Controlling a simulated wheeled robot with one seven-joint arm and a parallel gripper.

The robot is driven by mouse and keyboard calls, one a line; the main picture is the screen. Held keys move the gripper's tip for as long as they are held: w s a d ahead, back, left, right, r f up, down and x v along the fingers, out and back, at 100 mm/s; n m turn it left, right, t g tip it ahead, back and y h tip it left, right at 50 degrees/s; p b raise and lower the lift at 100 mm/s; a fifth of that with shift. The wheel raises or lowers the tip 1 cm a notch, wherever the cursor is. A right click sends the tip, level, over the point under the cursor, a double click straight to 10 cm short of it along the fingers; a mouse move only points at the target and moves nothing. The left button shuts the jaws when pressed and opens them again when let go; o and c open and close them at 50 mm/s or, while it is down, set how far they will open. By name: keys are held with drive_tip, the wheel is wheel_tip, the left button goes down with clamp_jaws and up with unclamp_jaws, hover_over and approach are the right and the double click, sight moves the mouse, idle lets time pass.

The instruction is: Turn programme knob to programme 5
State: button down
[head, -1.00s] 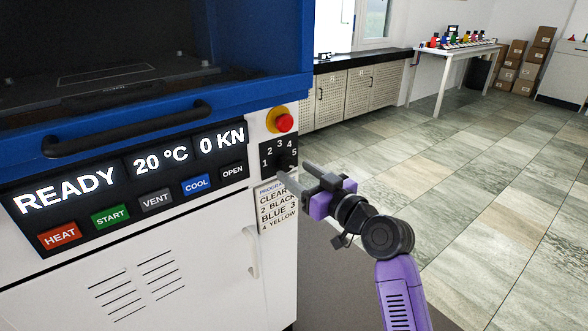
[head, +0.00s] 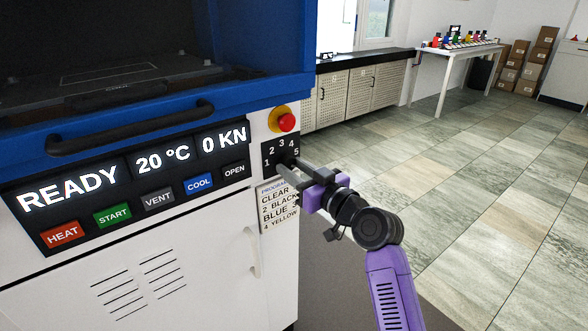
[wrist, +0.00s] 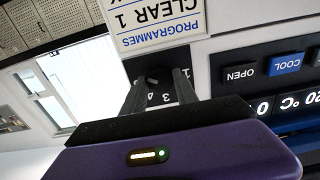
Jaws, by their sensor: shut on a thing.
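The programme knob is a small dark knob on a black dial plate (head: 268,152) numbered 1 to 5, on the press front below the red button. My gripper (head: 284,168) reaches the plate from the lower right, its two grey fingers at the knob. In the wrist view the knob (wrist: 155,76) sits between the fingertips of my gripper (wrist: 158,88), and the gripper is shut on it. The fingers cover much of the knob in the head view, and I cannot tell which number it points to.
A red emergency button (head: 287,122) on a yellow base sits just above the dial. A programme list label (head: 277,208) is just below it. The display panel (head: 130,185) with coloured buttons lies to the left. The tiled floor (head: 440,190) to the right is open.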

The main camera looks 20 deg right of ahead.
drive_tip(key=shift+m, duration=0.3)
drive_tip(key=m+p, duration=0.1)
drive_tip(key=m, duration=0.2)
drive_tip(key=shift+a+p, duration=0.1)
drive_tip(key=shift+p, duration=0.25)
drive_tip(key=shift+m+p, duration=0.85)
drive_tip(key=shift+m, duration=1.25)
drive_tip(key=c, duration=0.9)
unclamp_jaws()
drive_tip(key=shift+c, duration=0.2)
